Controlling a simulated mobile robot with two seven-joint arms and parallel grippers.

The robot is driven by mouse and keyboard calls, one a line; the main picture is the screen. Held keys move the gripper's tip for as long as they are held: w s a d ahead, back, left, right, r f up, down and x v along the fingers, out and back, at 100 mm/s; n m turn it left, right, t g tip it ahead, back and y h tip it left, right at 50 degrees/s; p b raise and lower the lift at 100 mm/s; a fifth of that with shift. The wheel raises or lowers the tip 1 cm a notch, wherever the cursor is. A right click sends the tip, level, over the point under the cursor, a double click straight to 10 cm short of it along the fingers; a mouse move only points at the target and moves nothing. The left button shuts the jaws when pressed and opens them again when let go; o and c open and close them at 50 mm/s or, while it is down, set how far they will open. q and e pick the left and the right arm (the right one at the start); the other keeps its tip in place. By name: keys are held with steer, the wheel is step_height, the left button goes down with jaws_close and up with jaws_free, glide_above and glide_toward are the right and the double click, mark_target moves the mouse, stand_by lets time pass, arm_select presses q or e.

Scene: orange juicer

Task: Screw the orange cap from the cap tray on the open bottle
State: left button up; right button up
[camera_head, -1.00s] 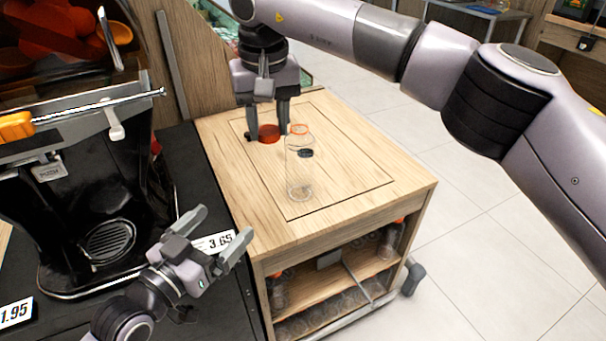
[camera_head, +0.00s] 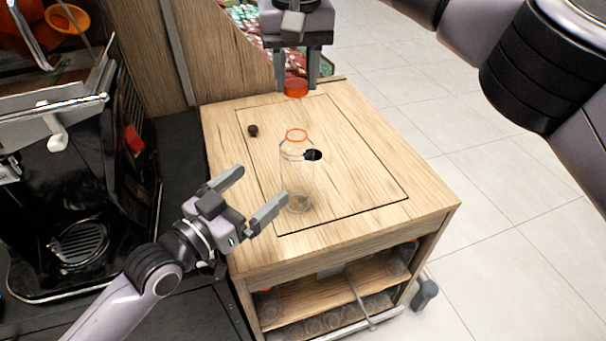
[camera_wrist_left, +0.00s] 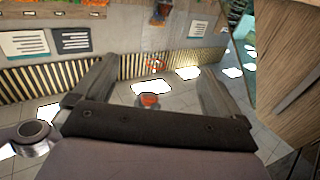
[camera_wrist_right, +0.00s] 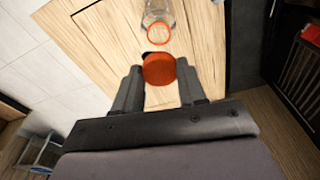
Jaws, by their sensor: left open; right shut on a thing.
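The clear open bottle (camera_head: 298,150) stands upright on the wooden cart top, with an orange ring around its mouth. My right gripper (camera_head: 297,84) is shut on the orange cap (camera_head: 296,91), which shows beyond the bottle mouth in the head view and apart from it. In the right wrist view the cap (camera_wrist_right: 159,69) sits between the fingertips, just below the bottle (camera_wrist_right: 158,14) in the picture. My left gripper (camera_head: 250,194) is open and empty, left of the bottle with its fingers toward it. I cannot make out the cap tray.
The wooden cart top (camera_head: 360,195) is mostly bare, with a dark round spot (camera_head: 253,131) left of the bottle. Bottles stand on the shelf (camera_head: 300,296) below. The black juicer (camera_head: 80,215) is at the left. Tiled floor (camera_head: 500,210) lies to the right.

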stand_by(0.3)
arm_select(q)
steer(key=x, duration=1.2)
steer(key=c, duration=1.5)
arm_select(e)
glide_above(296, 128)
steer(key=shift+s+f, duration=0.15)
steer(key=shift+f, duration=2.3)
steer(key=shift+d+f, duration=0.1)
steer(key=shift+f, duration=0.8)
steer(key=shift+f, duration=0.55)
